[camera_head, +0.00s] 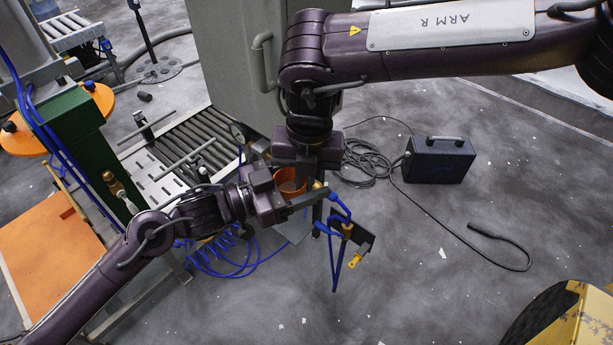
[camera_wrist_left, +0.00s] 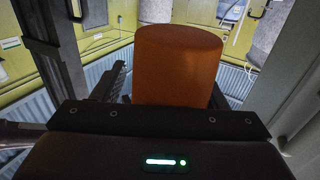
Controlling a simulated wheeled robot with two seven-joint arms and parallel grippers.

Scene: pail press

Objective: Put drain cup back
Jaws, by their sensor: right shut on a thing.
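The orange cup (camera_head: 290,184) is held upright below my right gripper (camera_head: 303,178), which points down and is shut on it; the jaw contact is partly hidden. My left gripper (camera_head: 292,200) reaches in from the left beside the cup at about its height. In the left wrist view the cup (camera_wrist_left: 178,65) stands large between the left gripper's dark fingers, with a gap at the left finger, so that gripper looks open. Whether its other finger touches the cup is hidden.
A roller conveyor (camera_head: 195,140) and grey cabinet (camera_head: 228,50) stand behind. A dark case (camera_head: 438,160) with a loose cable lies right. An orange-topped table (camera_head: 50,250) is left.

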